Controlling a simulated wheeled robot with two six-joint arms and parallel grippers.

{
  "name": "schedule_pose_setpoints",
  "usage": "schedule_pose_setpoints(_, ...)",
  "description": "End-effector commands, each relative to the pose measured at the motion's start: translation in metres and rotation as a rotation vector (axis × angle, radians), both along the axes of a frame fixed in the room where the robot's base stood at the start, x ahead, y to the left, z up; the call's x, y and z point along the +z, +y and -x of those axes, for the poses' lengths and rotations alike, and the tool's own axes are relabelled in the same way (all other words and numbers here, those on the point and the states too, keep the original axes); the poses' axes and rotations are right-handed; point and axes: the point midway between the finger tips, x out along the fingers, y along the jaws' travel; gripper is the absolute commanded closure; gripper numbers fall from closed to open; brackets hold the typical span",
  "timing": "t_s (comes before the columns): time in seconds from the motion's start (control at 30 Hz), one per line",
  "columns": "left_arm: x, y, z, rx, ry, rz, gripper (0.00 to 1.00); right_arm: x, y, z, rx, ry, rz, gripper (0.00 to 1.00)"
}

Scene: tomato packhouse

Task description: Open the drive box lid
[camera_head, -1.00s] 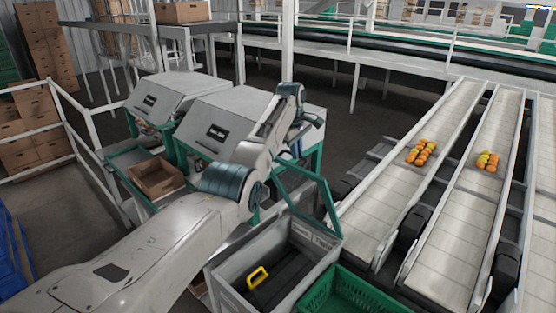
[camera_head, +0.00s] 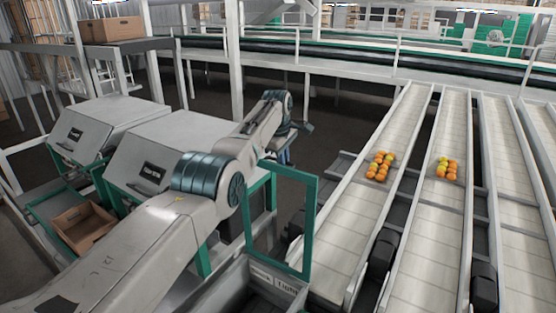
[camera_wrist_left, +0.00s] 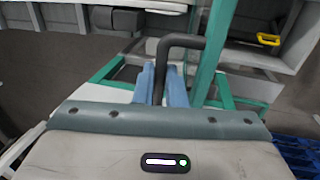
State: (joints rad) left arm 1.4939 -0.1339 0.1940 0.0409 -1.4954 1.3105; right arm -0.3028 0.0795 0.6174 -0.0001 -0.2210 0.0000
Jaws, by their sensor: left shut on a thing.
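My left gripper (camera_wrist_left: 162,85) has blue fingers shut on a dark bent handle (camera_wrist_left: 181,42) in the left wrist view. In the head view, the left arm hides most of this gripper (camera_head: 287,150), beyond the near grey box. Two grey boxes with sloping fronts and dark labels stand at the left, a near one (camera_head: 185,130) and a far one (camera_head: 110,112). Both look closed. Which is the drive box I cannot tell. The right gripper is out of view.
A green frame (camera_head: 311,220) stands right of my left arm. Conveyors with orange fruit (camera_head: 380,166) run along the right. A brown carton (camera_head: 82,226) sits at the lower left. A yellow handle (camera_wrist_left: 268,39) shows in the left wrist view.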

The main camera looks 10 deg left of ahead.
Motion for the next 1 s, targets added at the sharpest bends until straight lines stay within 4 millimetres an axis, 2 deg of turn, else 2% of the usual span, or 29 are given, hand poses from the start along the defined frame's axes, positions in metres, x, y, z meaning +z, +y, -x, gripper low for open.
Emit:
schedule_pose_setpoints(0.03, -0.0091, -0.0012, 0.0025, -0.001, 0.014, -0.003, 1.0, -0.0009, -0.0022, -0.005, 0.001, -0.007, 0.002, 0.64)
schedule_pose_setpoints(0.17, -0.0092, -0.0033, 0.0024, 0.0, 0.014, -0.002, 1.0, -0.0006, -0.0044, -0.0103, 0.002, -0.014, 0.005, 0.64)
schedule_pose_setpoints(0.63, -0.0094, -0.0035, 0.0024, 0.002, 0.014, -0.003, 1.0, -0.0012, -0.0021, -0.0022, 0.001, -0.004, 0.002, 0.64)
schedule_pose_setpoints(0.67, -0.0092, -0.0035, 0.0023, 0.002, 0.014, -0.003, 0.84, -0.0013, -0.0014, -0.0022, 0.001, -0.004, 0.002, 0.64)
schedule_pose_setpoints(0.73, -0.0081, -0.0036, 0.002, 0.002, 0.012, -0.002, 0.7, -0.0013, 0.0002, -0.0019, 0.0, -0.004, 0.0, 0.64)
schedule_pose_setpoints(0.77, -0.0074, -0.0036, 0.0018, 0.002, 0.011, -0.002, 0.67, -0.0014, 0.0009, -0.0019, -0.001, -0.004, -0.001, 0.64)
schedule_pose_setpoints(1.0, -0.0041, -0.0039, 0.001, 0.001, 0.006, -0.001, 0.67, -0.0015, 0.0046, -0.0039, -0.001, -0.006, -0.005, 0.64)
